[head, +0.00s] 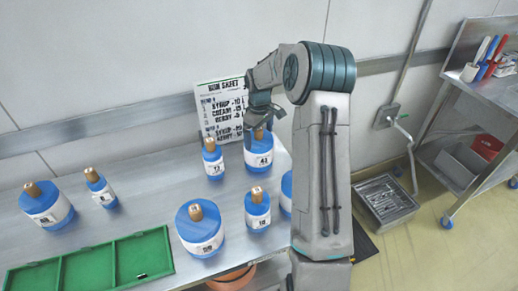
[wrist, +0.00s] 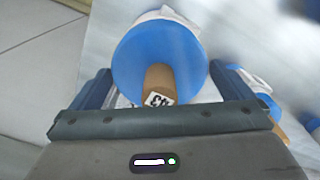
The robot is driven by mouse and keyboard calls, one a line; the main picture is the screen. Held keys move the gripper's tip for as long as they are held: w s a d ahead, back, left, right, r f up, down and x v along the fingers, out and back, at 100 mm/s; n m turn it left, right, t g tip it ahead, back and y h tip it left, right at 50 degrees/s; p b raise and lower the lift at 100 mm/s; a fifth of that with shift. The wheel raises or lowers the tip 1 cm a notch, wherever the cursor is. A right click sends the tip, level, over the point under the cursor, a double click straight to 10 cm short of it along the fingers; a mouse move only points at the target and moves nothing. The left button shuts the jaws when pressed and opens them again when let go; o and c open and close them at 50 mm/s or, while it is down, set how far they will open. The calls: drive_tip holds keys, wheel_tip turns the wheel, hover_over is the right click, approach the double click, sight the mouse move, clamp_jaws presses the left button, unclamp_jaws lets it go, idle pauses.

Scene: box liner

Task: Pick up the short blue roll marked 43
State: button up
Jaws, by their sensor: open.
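A short blue roll (head: 258,163) with a white label stands upright on the steel table below my gripper. Its label looks like 43 in the head view but is small. In the wrist view, the same blue roll (wrist: 140,62) shows its round blue top and a brown core with a tag that seems to read 43. My gripper (head: 262,118) is over this roll, pointing down, and partly hides its top. In the wrist view my gripper (wrist: 164,88) is open, with one finger on each side of the roll and gaps beside it.
A slimmer roll (head: 213,160) stands close on the left. Rolls (head: 257,208) and (head: 200,230) stand in front, and another (head: 287,190) is partly behind my arm. A green tray (head: 90,262) lies front left. A sign (head: 222,105) leans on the wall behind.

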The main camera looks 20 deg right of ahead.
drive_tip(key=shift+f, duration=1.4)
drive_tip(key=c, duration=1.2)
drive_tip(key=shift+w+r, duration=0.1)
drive_tip(key=shift+w, duration=0.05)
drive_tip(key=c, duration=0.5)
drive_tip(key=shift+r, duration=0.1)
